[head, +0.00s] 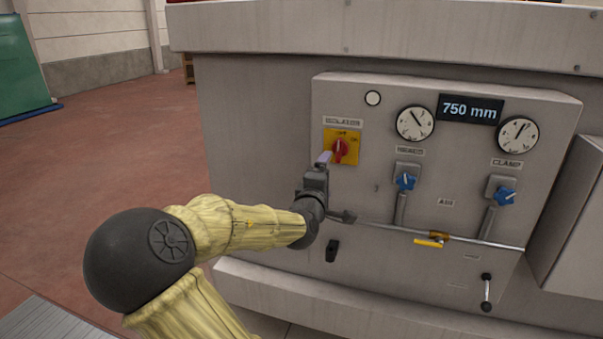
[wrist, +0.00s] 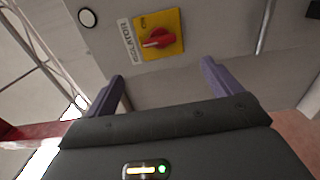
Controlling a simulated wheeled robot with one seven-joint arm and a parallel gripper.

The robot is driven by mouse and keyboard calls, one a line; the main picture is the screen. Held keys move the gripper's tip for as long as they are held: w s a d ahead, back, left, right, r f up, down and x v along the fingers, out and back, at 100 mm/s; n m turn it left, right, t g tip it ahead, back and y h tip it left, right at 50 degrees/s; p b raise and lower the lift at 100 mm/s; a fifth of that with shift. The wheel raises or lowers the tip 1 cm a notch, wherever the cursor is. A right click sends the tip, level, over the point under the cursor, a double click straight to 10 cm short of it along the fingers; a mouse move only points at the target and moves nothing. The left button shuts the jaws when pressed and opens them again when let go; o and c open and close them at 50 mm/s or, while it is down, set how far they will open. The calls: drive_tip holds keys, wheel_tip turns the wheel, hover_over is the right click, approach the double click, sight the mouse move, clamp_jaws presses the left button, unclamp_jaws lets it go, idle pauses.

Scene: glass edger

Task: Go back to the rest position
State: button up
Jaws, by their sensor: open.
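My gripper (wrist: 163,85) is open and empty in the wrist view, its two purple fingers spread apart. In the head view my gripper (head: 324,158) is just in front of the panel, a little below and left of the red isolator knob (head: 340,150). The knob sits on a yellow plate (head: 328,135) and also shows in the wrist view (wrist: 158,38), beyond the fingertips and apart from them. My arm reaches in from the lower left, in a yellow cover.
The grey machine panel (head: 350,100) carries two gauges, a 750 mm display (head: 469,109), blue valve knobs (head: 405,181) and a pipe with a yellow lever (head: 430,242). A black handle (head: 332,250) is below my wrist. Open red floor (head: 120,140) lies left.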

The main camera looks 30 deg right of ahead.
drive_tip(key=s+a+f+m+g+y, duration=0.2)
drive_tip(key=a+f+m+y, duration=0.15)
drive_tip(key=f, duration=0.55)
drive_tip(key=s+a+f+m+g+y, duration=0.2)
drive_tip(key=a+f+y, duration=0.2)
drive_tip(key=f, duration=0.5)
drive_tip(key=s+a+f+m+g+y, duration=0.1)
drive_tip(key=s+a+g+y, duration=0.1)
drive_tip(key=s+a, duration=0.5)
drive_tip(key=s+a+f+m+g+y, duration=0.1)
drive_tip(key=s+a+g+y, duration=0.2)
drive_tip(key=s+a, duration=0.4)
drive_tip(key=a+y, duration=0.1)
drive_tip(key=a, duration=0.4)
drive_tip(key=shift+s+a+f+m, duration=0.15)
drive_tip(key=shift+a+f+m, duration=0.1)
drive_tip(key=shift+m, duration=0.1)
drive_tip(key=shift+c, duration=0.4)
